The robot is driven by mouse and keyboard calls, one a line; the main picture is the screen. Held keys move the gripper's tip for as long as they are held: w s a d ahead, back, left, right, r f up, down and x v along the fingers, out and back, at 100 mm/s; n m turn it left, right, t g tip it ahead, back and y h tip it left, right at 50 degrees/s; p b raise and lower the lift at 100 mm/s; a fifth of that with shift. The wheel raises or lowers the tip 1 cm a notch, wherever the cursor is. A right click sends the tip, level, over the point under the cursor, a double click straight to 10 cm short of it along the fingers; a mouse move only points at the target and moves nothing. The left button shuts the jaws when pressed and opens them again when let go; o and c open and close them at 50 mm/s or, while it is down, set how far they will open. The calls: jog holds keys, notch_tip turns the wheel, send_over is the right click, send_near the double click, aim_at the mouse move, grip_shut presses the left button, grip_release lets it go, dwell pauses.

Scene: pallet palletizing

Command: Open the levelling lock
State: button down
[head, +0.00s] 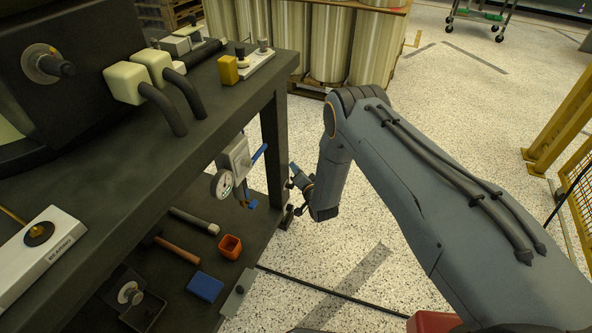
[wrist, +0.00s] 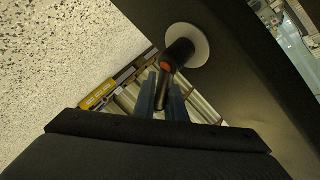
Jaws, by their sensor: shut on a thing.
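In the wrist view a black cylindrical hub with an orange end, which looks like the levelling lock (wrist: 180,54), sticks out of a pale round plate (wrist: 202,45) on a dark beam. A thin dark lever (wrist: 160,96) runs down from the hub between the two blue fingers of my gripper (wrist: 165,97). My gripper is shut on this lever. In the head view my gripper (head: 293,182) is beside the dark bench's right leg, low down near the lower shelf's corner. The lock is not clear there, and the finger contact is too small to see.
The bench (head: 205,128) carries a dark machine, white-capped hoses and a yellow block (head: 228,70). A pressure gauge (head: 221,184) hangs below. The lower shelf holds an orange cup (head: 229,247) and a blue block (head: 205,287). A cable crosses the speckled floor.

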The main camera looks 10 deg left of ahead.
jog(key=shift+s+r+n+t+y, duration=0.2)
jog(key=shift+r+n+t, duration=0.2)
jog(key=shift+r+t, duration=0.15)
jog(key=shift+s+r+n+t+y, duration=0.1)
jog(key=shift+r+n+t+y, duration=0.1)
jog(key=shift+r+n+t, duration=0.3)
jog(key=shift+f, duration=0.1)
jog(key=c, duration=1.8)
grip_release()
jog(key=shift+a, duration=0.15)
